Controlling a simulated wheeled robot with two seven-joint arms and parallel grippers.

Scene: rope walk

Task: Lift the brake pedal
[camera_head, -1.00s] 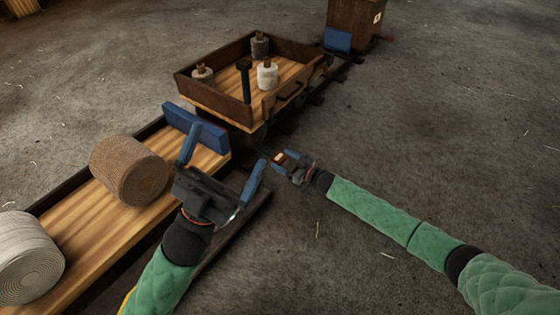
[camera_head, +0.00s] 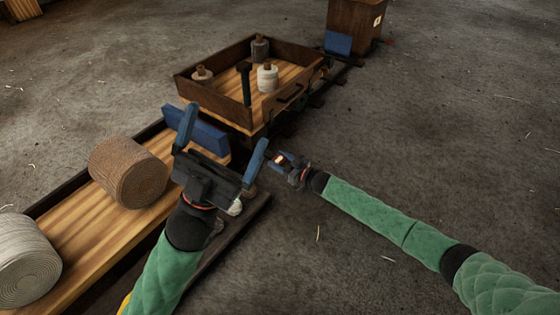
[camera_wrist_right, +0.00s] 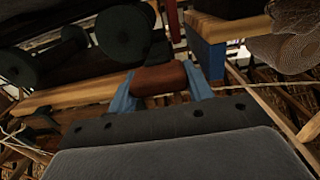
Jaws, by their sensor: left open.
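The brake pedal looks like a reddish-brown bar (camera_wrist_right: 158,79) in the right wrist view. It lies crosswise between the two blue fingers of my right gripper (camera_wrist_right: 161,88), which appear to touch its ends. In the head view my right gripper (camera_head: 278,160) is low beside the track, just in front of the cart, and an orange-brown patch shows between its fingers. The pedal's lower mounting is hidden.
A wooden cart (camera_head: 212,103) with several spools and a dark post stands on the track ahead. Rope coils (camera_head: 128,173) lie on the wooden bed (camera_head: 97,217) at left. A brown box (camera_head: 354,30) with a blue block stands at the back. The floor at right is clear.

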